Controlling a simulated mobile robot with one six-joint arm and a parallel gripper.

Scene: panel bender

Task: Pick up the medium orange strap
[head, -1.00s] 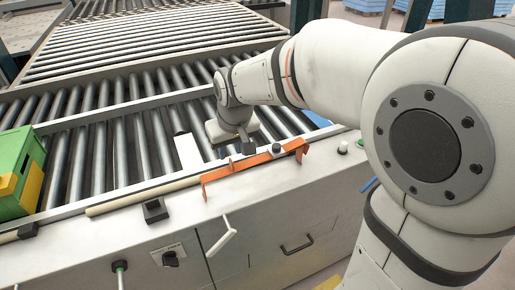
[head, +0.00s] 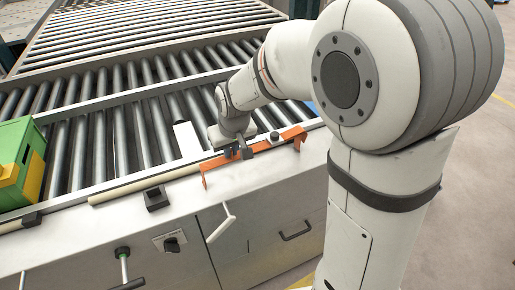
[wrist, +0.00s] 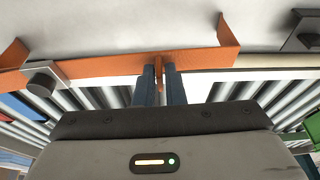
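The orange strap (head: 270,145) is a long flat piece with bent ends. It lies along the front ledge of the roller conveyor. My gripper (head: 240,153) is down at the middle of the strap. In the wrist view the two fingers of my gripper (wrist: 161,72) stand either side of a narrow orange part of the strap (wrist: 100,68). Small gaps seem to show beside that part, so the fingers look open around it. The fingers hide some of the strap's middle.
A black block (head: 156,198) and a pale rod (head: 120,192) are on the ledge to the left. A green and yellow box (head: 22,165) stands farther left. Handles (head: 222,228) stick out below the ledge.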

